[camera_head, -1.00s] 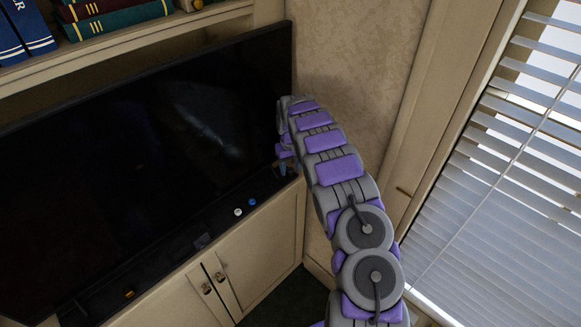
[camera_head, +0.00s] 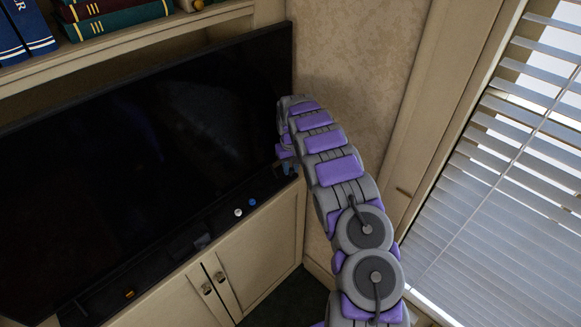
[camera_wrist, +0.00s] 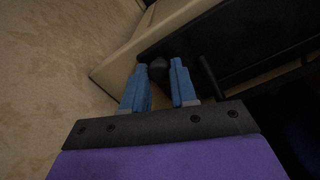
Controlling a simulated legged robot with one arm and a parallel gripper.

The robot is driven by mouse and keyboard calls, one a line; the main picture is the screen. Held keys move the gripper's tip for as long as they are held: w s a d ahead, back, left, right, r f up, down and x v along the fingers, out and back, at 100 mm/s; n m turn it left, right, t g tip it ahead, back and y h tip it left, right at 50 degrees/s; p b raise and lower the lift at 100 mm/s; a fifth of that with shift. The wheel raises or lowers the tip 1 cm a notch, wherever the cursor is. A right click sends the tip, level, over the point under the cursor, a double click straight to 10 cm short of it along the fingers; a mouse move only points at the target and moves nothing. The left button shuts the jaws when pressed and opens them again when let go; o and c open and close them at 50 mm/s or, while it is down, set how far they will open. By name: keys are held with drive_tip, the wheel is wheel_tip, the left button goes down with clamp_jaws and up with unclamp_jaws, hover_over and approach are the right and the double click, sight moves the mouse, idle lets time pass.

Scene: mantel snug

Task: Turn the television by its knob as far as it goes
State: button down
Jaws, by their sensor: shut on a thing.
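The television (camera_head: 150,150) is a wide black flat screen on a low cream cabinet, filling the left of the head view. My gripper (camera_head: 287,165) is at its lower right corner, mostly hidden behind my arm. In the wrist view my gripper (camera_wrist: 159,72) has its two blue fingers on either side of a dark rounded knob (camera_wrist: 158,70). It is shut on this knob. The knob is hidden in the head view.
The cabinet (camera_head: 265,245) has two doors with small handles below the screen. White and blue small round items (camera_head: 251,201) lie on its top. A bookshelf (camera_head: 150,40) is above. A wall and a window with blinds (camera_head: 500,190) are on the right.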

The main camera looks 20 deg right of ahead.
drive_tip(key=shift+s, duration=0.1)
drive_tip(key=s+m+p, duration=0.1)
drive_tip(key=s+m, duration=0.1)
drive_tip(key=s, duration=0.8)
drive_tip(key=shift+d+m, duration=0.3)
drive_tip(key=shift+m, duration=0.1)
drive_tip(key=shift+s+f, duration=0.1)
drive_tip(key=shift+f, duration=0.05)
